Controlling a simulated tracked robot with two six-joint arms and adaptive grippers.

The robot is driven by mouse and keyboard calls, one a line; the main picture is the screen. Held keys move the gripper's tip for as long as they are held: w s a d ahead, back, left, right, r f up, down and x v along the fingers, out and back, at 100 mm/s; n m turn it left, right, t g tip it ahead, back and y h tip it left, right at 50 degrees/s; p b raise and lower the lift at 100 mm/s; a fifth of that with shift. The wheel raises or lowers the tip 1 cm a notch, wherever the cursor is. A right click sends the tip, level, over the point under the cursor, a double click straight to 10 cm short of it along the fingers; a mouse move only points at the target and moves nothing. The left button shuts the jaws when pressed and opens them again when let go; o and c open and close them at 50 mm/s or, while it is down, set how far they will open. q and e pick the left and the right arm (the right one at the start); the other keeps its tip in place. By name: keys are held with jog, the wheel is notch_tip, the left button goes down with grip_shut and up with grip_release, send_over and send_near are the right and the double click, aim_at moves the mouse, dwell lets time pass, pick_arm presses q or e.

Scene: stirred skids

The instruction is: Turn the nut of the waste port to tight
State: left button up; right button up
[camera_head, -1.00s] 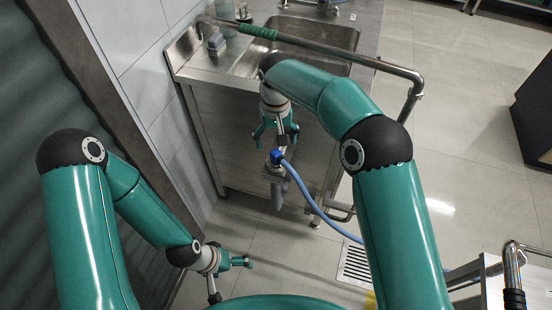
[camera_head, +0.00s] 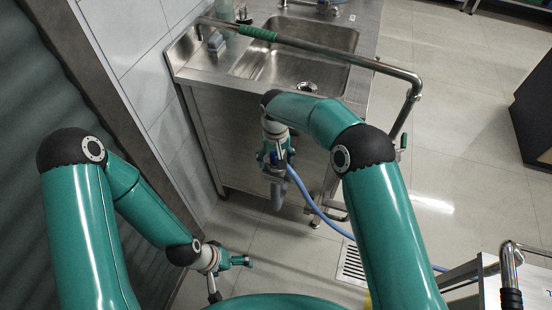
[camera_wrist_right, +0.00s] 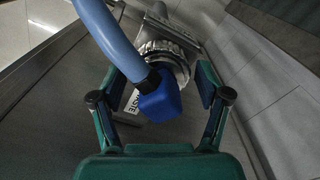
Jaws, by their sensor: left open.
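The waste port is at the front of the steel sink cabinet, with a label reading "WASTE" (camera_wrist_right: 131,101) in the right wrist view. A ridged metal ring (camera_wrist_right: 172,55) and a blue angular piece (camera_wrist_right: 160,99) sit there; I cannot tell for certain which is the nut. A blue hose (camera_wrist_right: 108,35) runs to the blue piece. My right gripper (camera_wrist_right: 168,98) is open, its fingers on either side of the blue piece with gaps visible. In the head view my right gripper (camera_head: 273,160) largely covers the port. My left gripper (camera_head: 240,261) is open and empty, low and away from it.
The sink cabinet (camera_head: 235,120) stands against a tiled wall (camera_head: 140,50). A bent metal rail (camera_head: 350,55) with a green sleeve crosses above the sink. The blue hose (camera_head: 318,208) trails right towards a metal cart (camera_head: 490,285).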

jog(key=c, duration=0.8)
jog(key=shift+o, duration=0.2)
